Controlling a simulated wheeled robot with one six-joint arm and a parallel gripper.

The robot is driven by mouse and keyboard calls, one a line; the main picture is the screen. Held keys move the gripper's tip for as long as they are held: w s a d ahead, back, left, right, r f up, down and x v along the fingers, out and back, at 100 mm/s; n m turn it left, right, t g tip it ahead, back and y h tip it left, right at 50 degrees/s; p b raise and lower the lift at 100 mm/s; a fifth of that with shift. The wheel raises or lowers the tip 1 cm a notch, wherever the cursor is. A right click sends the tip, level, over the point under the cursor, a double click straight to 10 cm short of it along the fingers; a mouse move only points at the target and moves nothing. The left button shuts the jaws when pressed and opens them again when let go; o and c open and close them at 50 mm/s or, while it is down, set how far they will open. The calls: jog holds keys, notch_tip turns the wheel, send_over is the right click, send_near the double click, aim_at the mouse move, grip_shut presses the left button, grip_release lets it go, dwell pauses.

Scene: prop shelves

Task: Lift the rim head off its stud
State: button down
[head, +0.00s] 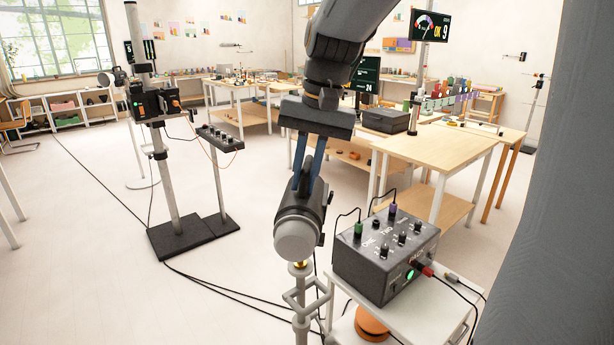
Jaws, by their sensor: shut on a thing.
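The rim head (296,235) is a grey, can-shaped lamp head in the middle of the head view, its round end facing me. My gripper (308,180) comes down from above, with two blue fingers shut on the head's upper, rear part. The fingertips are partly hidden by the head. A small brass stud (299,265) shows directly below the head, at the top of a grey stand (301,300). I cannot tell whether the head touches the stud or sits just above it.
A dark control box (385,255) with knobs and cables stands on a white cart (425,300) close at right. A wooden workbench (440,150) is behind. The left floor is mostly free.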

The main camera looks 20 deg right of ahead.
jog(key=shift+w+a+r+h+p, duration=0.15)
jog(key=shift+a+r+p, duration=0.05)
jog(key=shift+r+p, duration=0.45)
jog(key=shift+w+a+r+h+p, duration=0.1)
jog(key=shift+a+r+h+p, duration=0.1)
jog(key=shift+r+p, duration=0.45)
jog(key=shift+w+a+r+h+p, duration=0.2)
jog(key=shift+r+p, duration=0.3)
jog(key=shift+p, duration=0.2)
jog(key=shift+r, duration=0.15)
